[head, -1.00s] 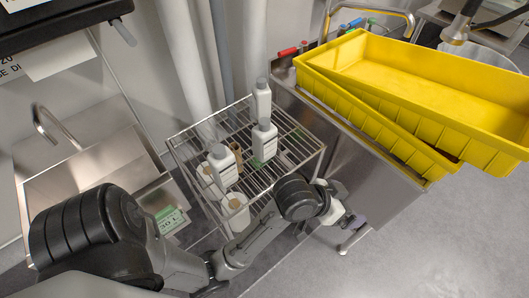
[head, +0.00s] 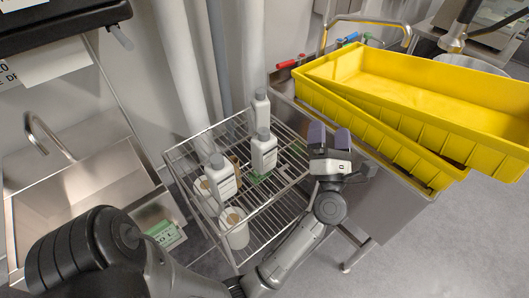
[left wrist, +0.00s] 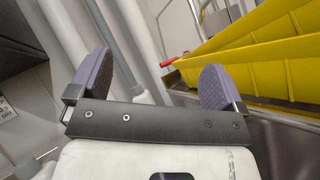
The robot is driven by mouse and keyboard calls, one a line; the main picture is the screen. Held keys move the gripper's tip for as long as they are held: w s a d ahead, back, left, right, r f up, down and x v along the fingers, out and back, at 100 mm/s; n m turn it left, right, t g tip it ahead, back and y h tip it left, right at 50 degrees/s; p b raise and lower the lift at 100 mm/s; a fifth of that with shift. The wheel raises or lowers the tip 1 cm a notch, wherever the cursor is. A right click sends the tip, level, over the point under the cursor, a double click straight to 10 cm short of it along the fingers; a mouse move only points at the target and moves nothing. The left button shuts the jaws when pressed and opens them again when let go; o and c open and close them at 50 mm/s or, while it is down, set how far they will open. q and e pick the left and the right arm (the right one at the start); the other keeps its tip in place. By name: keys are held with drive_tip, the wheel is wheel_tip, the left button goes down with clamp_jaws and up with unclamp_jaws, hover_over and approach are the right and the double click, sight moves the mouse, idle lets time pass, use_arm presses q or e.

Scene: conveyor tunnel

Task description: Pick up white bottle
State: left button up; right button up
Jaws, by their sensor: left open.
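Three white bottles with grey caps stand upright on the wire rack in the head view: one at the back (head: 261,108), one in the middle (head: 264,152) and one at the front left (head: 221,180). My left gripper (head: 329,136) is to the right of the bottles, above the rack's right edge, apart from them. Its purple finger pads are spread and nothing is between them, as the left wrist view (left wrist: 154,82) also shows. My right gripper is not in view.
The wire rack (head: 283,211) also holds white rolls (head: 235,235). Stacked yellow bins (head: 400,85) lie over a steel sink unit just right of my left gripper. White pipes (head: 180,75) rise behind the rack. A steel sink (head: 75,165) is at the left.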

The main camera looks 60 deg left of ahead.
sight(270, 152)
use_arm(q)
drive_tip(key=s+a+f+n+g+h, duration=0.1)
drive_tip(key=s+f+n+g, duration=0.2)
drive_tip(key=n+g, duration=0.2)
drive_tip(key=s+a+f+n+g+h, duration=0.1)
drive_tip(key=s+f+n+g, duration=0.2)
drive_tip(key=n+g, duration=0.2)
drive_tip(key=s+a+f+n+g+h, duration=0.2)
drive_tip(key=s+f+n+g, duration=0.1)
drive_tip(key=n+g, duration=0.2)
drive_tip(key=shift+s, duration=0.15)
drive_tip(key=shift+s+d+f+n+g, duration=0.1)
drive_tip(key=shift+s+f+n+g, duration=0.2)
drive_tip(key=shift+n, duration=0.2)
drive_tip(key=shift+a, duration=0.4)
drive_tip(key=b+x, duration=0.2)
drive_tip(key=x, duration=0.4)
drive_tip(key=shift+s+a, duration=0.15)
drive_tip(key=shift+a, duration=0.1)
drive_tip(key=shift+r, duration=0.1)
drive_tip(key=c, duration=1.3)
